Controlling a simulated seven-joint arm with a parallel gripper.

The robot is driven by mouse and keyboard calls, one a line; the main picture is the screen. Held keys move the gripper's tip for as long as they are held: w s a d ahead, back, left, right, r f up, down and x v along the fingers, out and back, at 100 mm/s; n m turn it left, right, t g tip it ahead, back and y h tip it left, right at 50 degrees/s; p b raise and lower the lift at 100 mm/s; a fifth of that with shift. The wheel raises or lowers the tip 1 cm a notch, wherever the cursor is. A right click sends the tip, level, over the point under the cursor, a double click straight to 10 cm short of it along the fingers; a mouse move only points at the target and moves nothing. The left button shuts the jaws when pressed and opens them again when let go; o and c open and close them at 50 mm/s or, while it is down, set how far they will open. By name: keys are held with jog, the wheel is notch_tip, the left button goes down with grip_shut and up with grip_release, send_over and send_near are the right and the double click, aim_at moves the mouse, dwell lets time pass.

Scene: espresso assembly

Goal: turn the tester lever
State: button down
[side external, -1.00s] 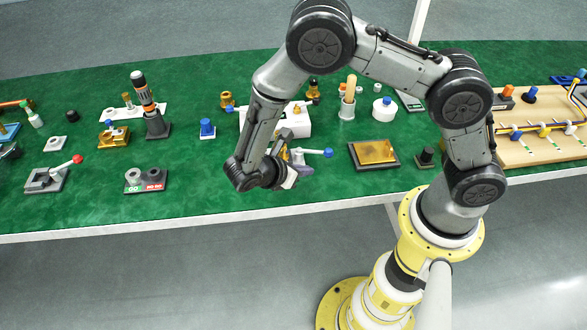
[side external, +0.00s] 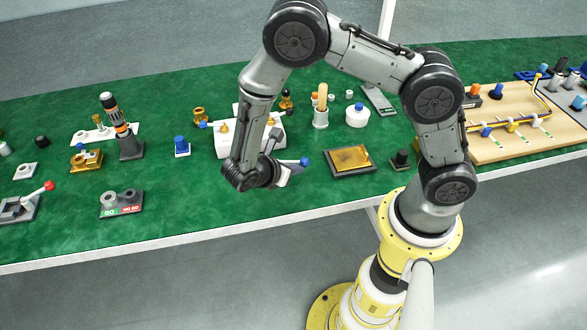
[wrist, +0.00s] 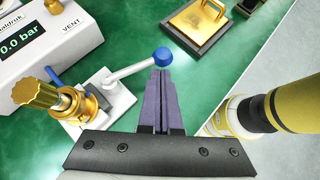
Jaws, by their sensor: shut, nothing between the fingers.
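The tester lever (wrist: 130,70) is a light grey arm with a blue ball knob (wrist: 162,57), on a white base (wrist: 108,96). In the wrist view it points right, its knob just beyond my fingertips. My gripper (wrist: 162,72) is shut and empty; whether it touches the knob is unclear. The white tester box (wrist: 52,45) reads 0.0 bar and has a VENT label. A brass fitting (wrist: 50,98) sits beside the lever.
A dark tray with a gold plate (side external: 351,160) lies right of the lever. A red-knobbed lever fixture (side external: 20,205) and a GO/NO-GO gauge block (side external: 121,203) stand left. The green table (side external: 200,195) is bare left of my wrist; its front edge is close.

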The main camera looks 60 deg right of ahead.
jog(key=shift+d+n+t, duration=0.3)
jog(key=shift+n+t, duration=0.1)
jog(key=d+n+t, duration=0.2)
jog(key=n, duration=0.1)
jog(key=shift+s+t, duration=0.15)
jog(key=shift+t, duration=0.15)
jog(key=shift+w+d, duration=0.3)
jog(key=shift+d, duration=0.6)
